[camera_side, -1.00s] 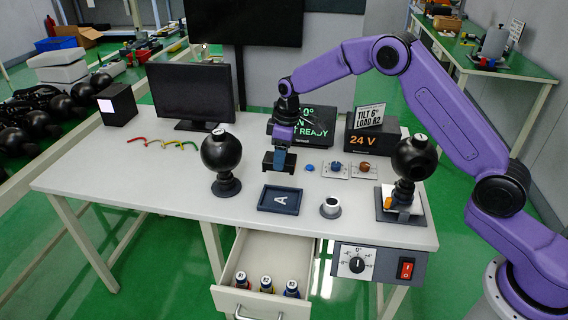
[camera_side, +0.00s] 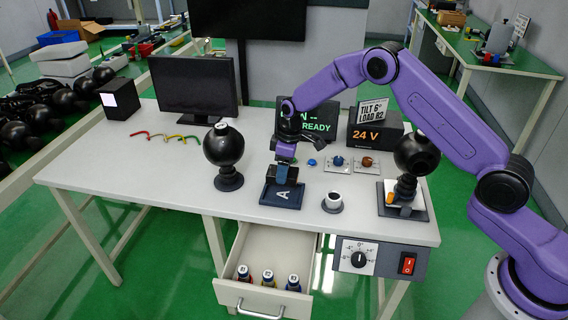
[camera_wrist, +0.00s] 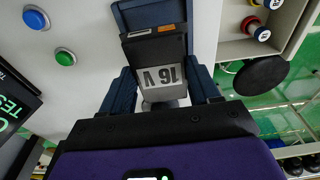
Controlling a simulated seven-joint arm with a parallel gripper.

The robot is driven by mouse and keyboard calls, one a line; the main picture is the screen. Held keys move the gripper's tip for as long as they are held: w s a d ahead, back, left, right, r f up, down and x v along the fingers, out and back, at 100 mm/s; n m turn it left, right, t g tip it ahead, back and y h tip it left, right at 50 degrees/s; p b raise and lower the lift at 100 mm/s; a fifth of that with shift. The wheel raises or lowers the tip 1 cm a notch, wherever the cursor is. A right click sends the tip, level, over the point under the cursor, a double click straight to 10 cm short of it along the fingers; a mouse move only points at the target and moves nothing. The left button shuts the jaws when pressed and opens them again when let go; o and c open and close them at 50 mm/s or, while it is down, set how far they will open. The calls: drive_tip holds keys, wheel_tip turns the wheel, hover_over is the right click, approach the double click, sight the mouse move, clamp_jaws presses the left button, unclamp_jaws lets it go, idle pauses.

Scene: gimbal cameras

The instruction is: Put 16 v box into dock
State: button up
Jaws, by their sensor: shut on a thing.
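The 16 V box (camera_wrist: 160,68) is dark with a pale label reading "16 V" in the wrist view. My gripper (camera_wrist: 162,90) is shut on it, one blue finger on each side. In the side view, my gripper (camera_side: 286,166) holds the box (camera_side: 288,175) at the back part of the dark blue tray marked A (camera_side: 281,198), apparently the dock. A blue piece of it also shows beyond the box in the wrist view (camera_wrist: 150,14). I cannot tell whether the box touches the tray or is just above it.
A black ball on a stand (camera_side: 224,148) is left of the tray. A small white cup (camera_side: 333,199) and another ball on a stand (camera_side: 416,155) are to the right. An open drawer (camera_side: 262,250) with several bottles juts out in front. Buttons and the 24 V unit (camera_side: 375,133) are behind.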

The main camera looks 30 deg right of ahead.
sight(291, 172)
drive_tip(key=shift+f, duration=2)
drive_tip(key=shift+f, duration=1.15)
drive_tip(key=o, duration=1.2)
drive_tip(key=shift+o, duration=0.2)
wheel_tip(291, 172, up, 17)
drive_tip(key=s+d, duration=0.1)
drive_tip(key=shift+s+d+r, duration=0.15)
drive_tip(key=shift+s+d, duration=0.1)
drive_tip(key=shift+d, duration=0.05)
